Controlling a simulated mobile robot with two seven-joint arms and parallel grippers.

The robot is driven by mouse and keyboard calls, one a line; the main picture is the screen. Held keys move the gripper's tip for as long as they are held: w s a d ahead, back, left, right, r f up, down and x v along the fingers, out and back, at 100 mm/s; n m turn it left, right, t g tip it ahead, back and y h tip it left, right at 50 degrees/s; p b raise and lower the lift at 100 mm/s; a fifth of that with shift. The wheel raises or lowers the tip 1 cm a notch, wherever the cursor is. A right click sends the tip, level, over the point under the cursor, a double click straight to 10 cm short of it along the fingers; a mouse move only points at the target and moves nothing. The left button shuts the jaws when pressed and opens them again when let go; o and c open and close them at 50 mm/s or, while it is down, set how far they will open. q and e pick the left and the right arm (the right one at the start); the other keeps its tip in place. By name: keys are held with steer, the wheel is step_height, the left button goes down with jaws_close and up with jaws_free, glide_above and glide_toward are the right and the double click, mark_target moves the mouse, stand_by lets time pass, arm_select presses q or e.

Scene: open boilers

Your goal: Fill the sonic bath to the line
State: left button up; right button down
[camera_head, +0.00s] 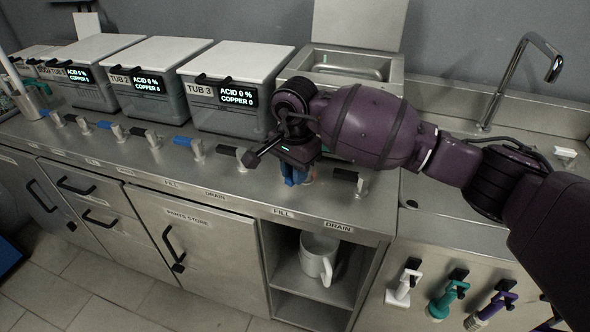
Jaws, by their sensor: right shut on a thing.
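An open steel basin (348,66) with a raised lid (358,22) stands at the back, right of the tubs; it looks like the sonic bath. Its water level and any line cannot be made out. My right gripper (296,165) points down at the counter in front of it and is shut on a blue tap handle (290,181). The gripper hides most of this handle. A FILL label (283,212) is on the counter edge below it. A black-handled drain tap (347,176) stands to the right, above a DRAIN label (337,227). My left gripper is out of view.
Lidded tubs, including TUB 3 (231,84) and TUB 2 (150,72), line the counter, with blue and black taps before them. A sink faucet (520,75) rises at the right. A white jug (317,258) stands on the open shelf below. Coloured hose fittings (447,293) hang at lower right.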

steer(key=shift+w, duration=0.1)
steer(key=m, duration=0.2)
steer(key=w+a+m, duration=0.1)
steer(key=m, duration=0.1)
steer(key=shift+w, duration=0.1)
steer(key=shift+w+a+m+p, duration=0.1)
steer(key=shift+w+m+p, duration=0.15)
steer(key=shift+m, duration=0.7)
steer(key=shift+w+a+m+p, duration=0.15)
steer(key=shift+w+m, duration=0.15)
steer(key=shift+m, duration=0.65)
steer(key=shift+d, duration=0.1)
steer(key=c, duration=1)
jaws_free()
steer(key=shift+r, duration=0.15)
step_height(320, 180, up, 11)
steer(key=shift+f+p, duration=0.2)
steer(key=shift+p, duration=0.15)
